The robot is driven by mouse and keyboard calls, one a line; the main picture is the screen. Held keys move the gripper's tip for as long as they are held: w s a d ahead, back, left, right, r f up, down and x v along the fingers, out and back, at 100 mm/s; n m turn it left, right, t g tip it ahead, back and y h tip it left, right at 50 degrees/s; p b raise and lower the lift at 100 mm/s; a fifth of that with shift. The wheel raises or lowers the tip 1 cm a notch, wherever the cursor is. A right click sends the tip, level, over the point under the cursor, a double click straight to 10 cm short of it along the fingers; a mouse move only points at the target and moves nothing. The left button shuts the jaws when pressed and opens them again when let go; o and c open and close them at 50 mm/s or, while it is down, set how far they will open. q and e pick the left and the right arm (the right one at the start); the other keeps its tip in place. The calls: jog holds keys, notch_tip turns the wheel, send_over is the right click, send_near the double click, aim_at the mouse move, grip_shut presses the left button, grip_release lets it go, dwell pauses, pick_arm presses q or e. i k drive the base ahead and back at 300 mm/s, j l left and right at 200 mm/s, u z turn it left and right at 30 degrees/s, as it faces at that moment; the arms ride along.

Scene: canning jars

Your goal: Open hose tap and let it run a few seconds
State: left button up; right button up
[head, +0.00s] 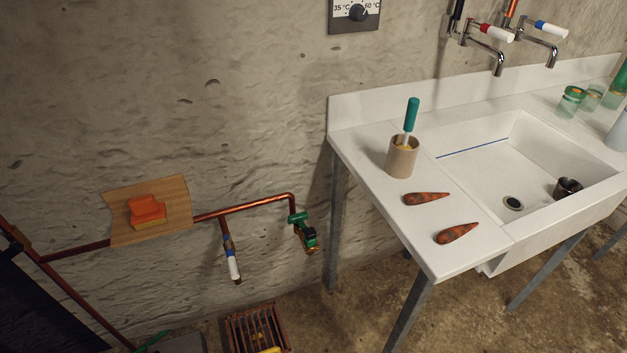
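A copper pipe (245,207) runs low along the wall left of the sink table. At its right end, a brass tap with a green body and a dark part (305,233) points down. A second valve with a white and blue lever (232,262) hangs from the same pipe, its lever pointing down. No label shows which is the hose tap, and I see no water flowing from either. A rusty floor grate (258,332) lies below them, cut by the bottom edge. Neither of my grippers is in view.
The white sink table (372,165) stands right, its leg (336,225) close to the green tap. Sink taps (490,40) are upper right.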

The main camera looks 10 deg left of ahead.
aim_at(292, 218)
jog(key=i+j+u, duration=0.1)
jog(key=u, duration=0.3)
jog(key=i+u, duration=0.35)
jog(key=k+j, duration=0.05)
